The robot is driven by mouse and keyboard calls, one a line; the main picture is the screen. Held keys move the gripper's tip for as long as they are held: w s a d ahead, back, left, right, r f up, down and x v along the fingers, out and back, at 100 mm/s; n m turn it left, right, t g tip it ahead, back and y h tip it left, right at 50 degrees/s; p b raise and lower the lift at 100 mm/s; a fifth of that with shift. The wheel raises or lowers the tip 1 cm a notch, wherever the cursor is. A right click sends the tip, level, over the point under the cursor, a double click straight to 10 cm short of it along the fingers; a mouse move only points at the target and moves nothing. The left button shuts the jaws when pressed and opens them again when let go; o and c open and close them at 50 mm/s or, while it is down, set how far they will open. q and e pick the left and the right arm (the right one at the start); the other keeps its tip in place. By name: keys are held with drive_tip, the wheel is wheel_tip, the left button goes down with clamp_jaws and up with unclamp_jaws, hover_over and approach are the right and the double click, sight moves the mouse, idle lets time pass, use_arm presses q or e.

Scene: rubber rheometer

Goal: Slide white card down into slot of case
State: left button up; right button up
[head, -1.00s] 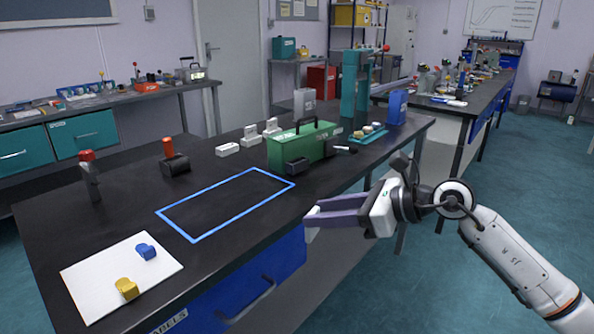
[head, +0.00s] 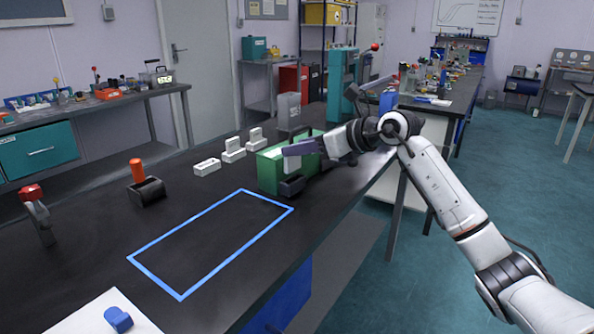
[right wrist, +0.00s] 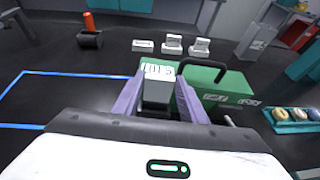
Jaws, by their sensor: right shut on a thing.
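The green case (head: 270,170) with a dark handle stands on the black bench. In the right wrist view the case (right wrist: 228,99) is just right of my fingers. My right gripper (head: 287,150) is at the case, its purple fingers in front of the case's upper part in the head view. In the right wrist view the gripper (right wrist: 155,88) is shut on the white card (right wrist: 157,72), which has dark lettering on its top. The head view does not show the card clearly. The slot is not visible. My left gripper is not in view.
White blocks (head: 233,149) stand in a row left of the case. A blue taped rectangle (head: 215,245) marks clear bench in front. An orange-handled tool in a dark holder (head: 147,190) stands to the left. Small round samples (right wrist: 293,115) lie right of the case.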

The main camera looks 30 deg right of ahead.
sight(294, 166)
wheel_tip(294, 166, down, 5)
drive_tip(key=shift+r, duration=0.1)
drive_tip(key=o, duration=1)
drive_tip(key=b+v, duration=0.2)
drive_tip(key=v, duration=1)
drive_tip(key=shift+a, duration=0.1)
